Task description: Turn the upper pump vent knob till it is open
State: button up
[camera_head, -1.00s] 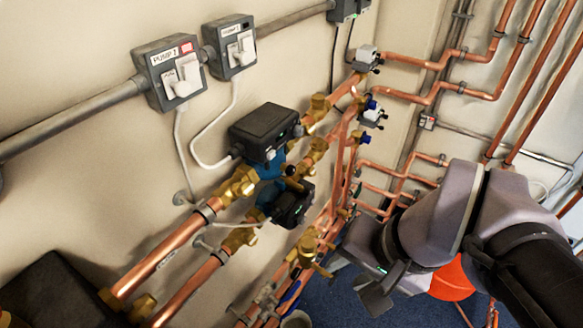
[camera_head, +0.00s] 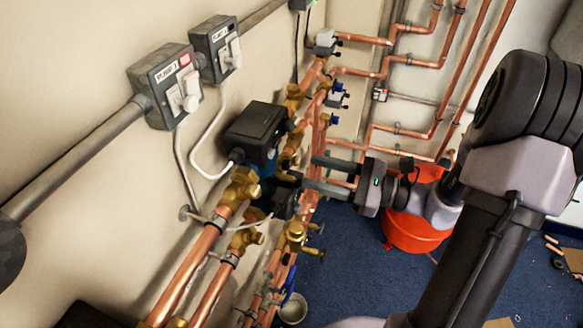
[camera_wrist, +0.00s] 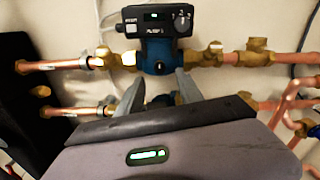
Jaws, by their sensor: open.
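The upper pump (camera_head: 257,130) has a black control box over a blue body, fixed in a copper pipe run on the wall. In the wrist view the upper pump (camera_wrist: 157,48) is straight ahead, and a small dark round vent knob (camera_wrist: 159,67) seems to sit on its blue face. In the head view the knob cannot be made out. My gripper (camera_head: 309,172) is open and empty, its fingers pointing left at the pumps. In the wrist view my gripper (camera_wrist: 161,84) has its fingertips on either side of and just below the knob, apparently short of it.
A lower pump (camera_head: 286,196) sits close under the upper one, partly hidden by my gripper in the wrist view. Brass valves (camera_head: 296,233) and copper pipes crowd around. An orange-red vessel (camera_head: 412,215) stands behind my wrist.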

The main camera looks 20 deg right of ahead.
aim_at(286, 165)
jog(key=x, duration=0.6)
jog(key=shift+c, duration=0.4)
grip_shut()
